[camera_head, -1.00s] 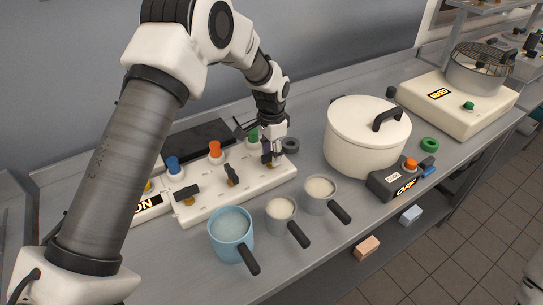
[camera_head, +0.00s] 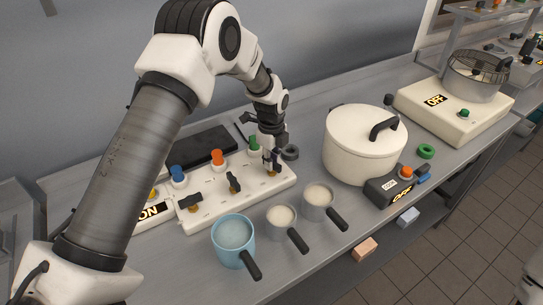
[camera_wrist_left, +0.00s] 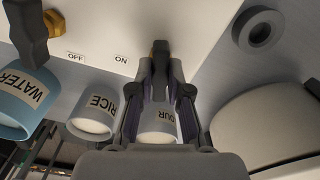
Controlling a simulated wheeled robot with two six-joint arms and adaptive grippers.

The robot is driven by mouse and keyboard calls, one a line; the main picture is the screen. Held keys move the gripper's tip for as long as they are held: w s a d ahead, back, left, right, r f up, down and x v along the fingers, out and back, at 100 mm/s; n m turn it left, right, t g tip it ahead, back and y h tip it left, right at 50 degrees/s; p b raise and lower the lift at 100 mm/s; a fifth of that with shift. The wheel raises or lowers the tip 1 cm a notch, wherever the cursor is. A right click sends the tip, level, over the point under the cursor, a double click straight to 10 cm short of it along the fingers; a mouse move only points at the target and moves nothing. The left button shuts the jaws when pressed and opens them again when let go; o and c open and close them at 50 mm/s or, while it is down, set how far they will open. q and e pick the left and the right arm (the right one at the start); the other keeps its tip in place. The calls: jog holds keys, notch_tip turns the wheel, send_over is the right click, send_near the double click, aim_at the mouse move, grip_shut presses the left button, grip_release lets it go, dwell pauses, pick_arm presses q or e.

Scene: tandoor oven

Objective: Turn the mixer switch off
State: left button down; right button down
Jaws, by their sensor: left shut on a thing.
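The long white switch panel (camera_head: 240,192) lies on the counter and carries dark lever switches on gold bases. My left gripper (camera_head: 270,160) is at the rightmost switch (camera_head: 271,171), in front of the green knob (camera_head: 254,145). In the left wrist view my left gripper (camera_wrist_left: 160,92) is shut on the dark lever (camera_wrist_left: 160,58), partly hidden between the fingers. "OFF" and "ON" are printed left of it on the panel. The mixer base (camera_head: 452,108) at the back right carries a metal bowl (camera_head: 476,78), and its label reads "OFF". My right gripper is out of view.
A blue water cup (camera_head: 233,240), a rice cup (camera_head: 281,218) and a flour cup (camera_head: 318,200) stand in front of the panel. A white lidded pot (camera_head: 362,150) and an orange-button box (camera_head: 396,186) stand to the right. A grey ring (camera_head: 290,152) lies beside the gripper.

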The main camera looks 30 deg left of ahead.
pick_arm(q)
jog(key=m, duration=0.2)
jog(key=shift+s+f+m, duration=0.15)
jog(key=shift+s+m, duration=0.05)
jog(key=shift+m, duration=0.2)
jog(key=c, duration=1.3)
grip_release()
jog(key=shift+d+f+m, duration=0.1)
jog(key=shift+m, duration=0.2)
jog(key=shift+o, duration=0.9)
jog(key=shift+w+d, duration=0.1)
jog(key=shift+w, duration=0.05)
notch_tip(320, 180, up, 8)
jog(key=p, duration=0.5)
jog(key=shift+f+p, duration=0.2)
jog(key=shift+p, duration=0.1)
jog(key=shift+f, duration=0.1)
jog(key=shift+f, duration=0.1)
